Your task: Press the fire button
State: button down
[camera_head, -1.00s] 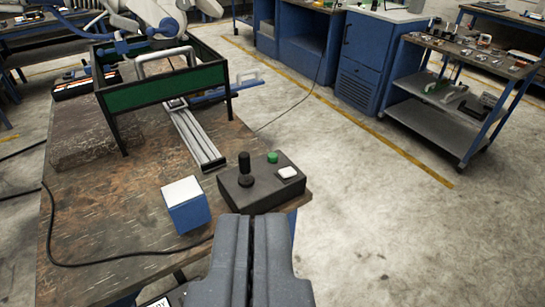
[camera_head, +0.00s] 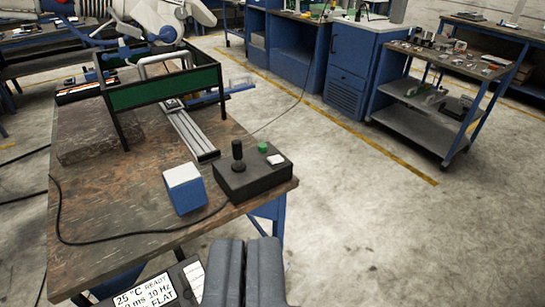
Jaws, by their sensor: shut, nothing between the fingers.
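A dark control box (camera_head: 252,178) sits at the right front corner of the wooden table. On its top are a black joystick (camera_head: 238,156), a round green button (camera_head: 262,147) and a white square button (camera_head: 276,160). No label naming a fire button can be read on it. My gripper (camera_head: 247,243) is shut and empty at the bottom of the picture. It shows in front of the table edge, below the control box in the picture and apart from it.
A blue and white cube (camera_head: 185,188) stands left of the control box. A green-sided frame (camera_head: 165,88) and a metal rail (camera_head: 190,130) are behind on the table (camera_head: 110,205). A display panel (camera_head: 150,290) shows at the bottom left. Open floor lies to the right.

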aim_at(262, 148)
jog(key=k, duration=0.95)
jog(key=z, duration=0.35)
jog(key=i, duration=0.45)
jog(key=z, duration=0.4)
jog(key=i, duration=1.8)
jog(key=u, duration=0.65)
